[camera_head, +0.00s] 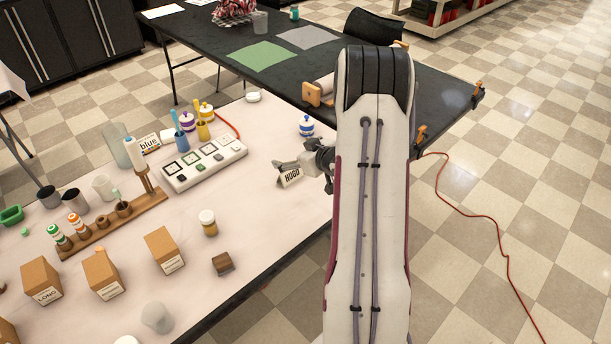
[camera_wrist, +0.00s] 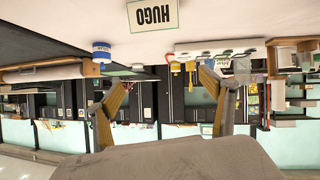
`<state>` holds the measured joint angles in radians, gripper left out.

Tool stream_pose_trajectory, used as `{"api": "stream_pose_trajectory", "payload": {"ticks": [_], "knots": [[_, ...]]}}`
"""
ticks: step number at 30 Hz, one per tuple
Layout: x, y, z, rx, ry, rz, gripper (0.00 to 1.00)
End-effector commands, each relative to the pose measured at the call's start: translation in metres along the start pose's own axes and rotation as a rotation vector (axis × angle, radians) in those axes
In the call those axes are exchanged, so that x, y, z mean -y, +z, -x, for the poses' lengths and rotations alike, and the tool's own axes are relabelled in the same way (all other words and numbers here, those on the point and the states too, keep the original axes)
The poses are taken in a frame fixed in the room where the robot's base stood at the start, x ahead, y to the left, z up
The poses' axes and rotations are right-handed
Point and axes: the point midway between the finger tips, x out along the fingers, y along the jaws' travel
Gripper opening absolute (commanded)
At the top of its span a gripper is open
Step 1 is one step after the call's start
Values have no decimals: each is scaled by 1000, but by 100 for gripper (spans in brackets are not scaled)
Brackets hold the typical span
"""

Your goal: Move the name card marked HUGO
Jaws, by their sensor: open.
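In the wrist view, the HUGO card (camera_wrist: 153,15) appears upside down at the top edge, outside the space between my fingers. In the wrist view, the fingers of my gripper (camera_wrist: 162,82) are spread apart. I cannot tell whether any part of it touches the card; my arm hides the table to the right.
A blue-lidded white jar (camera_head: 307,127) stands behind the card. A lidded amber jar (camera_head: 208,222) and a brown block (camera_head: 222,263) stand in front-left. The table around the card's left is clear.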

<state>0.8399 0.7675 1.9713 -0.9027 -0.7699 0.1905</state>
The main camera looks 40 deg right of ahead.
Motion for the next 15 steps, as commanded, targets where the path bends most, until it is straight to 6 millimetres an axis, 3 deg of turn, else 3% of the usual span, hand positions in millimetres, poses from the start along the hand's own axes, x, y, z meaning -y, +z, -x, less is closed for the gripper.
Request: {"api": "stream_pose_trajectory", "payload": {"ticks": [6,15], "knots": [[-5,35,-8,-42,-40,-38,82],[-5,73,-12,-104,-92,-90,82]]}}
